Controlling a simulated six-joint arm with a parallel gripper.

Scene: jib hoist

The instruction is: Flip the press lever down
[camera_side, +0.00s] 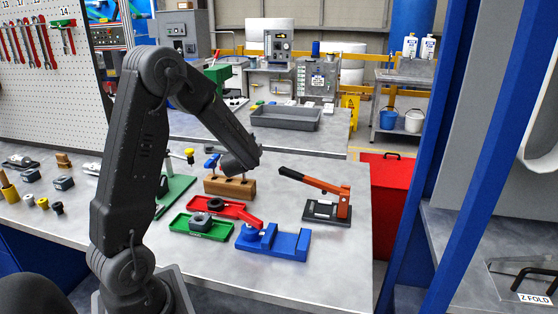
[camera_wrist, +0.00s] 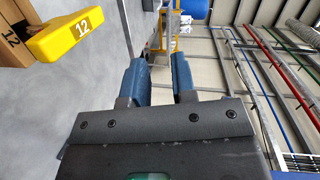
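The lever (camera_side: 316,183) is an orange-red bar with a black grip on its left end. It slopes up to the left from an upright on a dark base plate (camera_side: 325,211), at the right of the bench in the side view. My gripper (camera_wrist: 160,80) shows two blue fingers in the wrist view, apart with a gap and nothing between them. In the side view my wrist is left of the lever and higher, clear of it; the fingers there are too small to read surely. The lever is not seen in the wrist view.
A wooden block (camera_side: 230,188) stands below my wrist. A yellow tag marked 12 (camera_wrist: 66,36) shows in the wrist view. Red (camera_side: 233,209) and green (camera_side: 205,231) trays and a blue fixture (camera_side: 284,244) lie in front. Bare bench surrounds the lever base.

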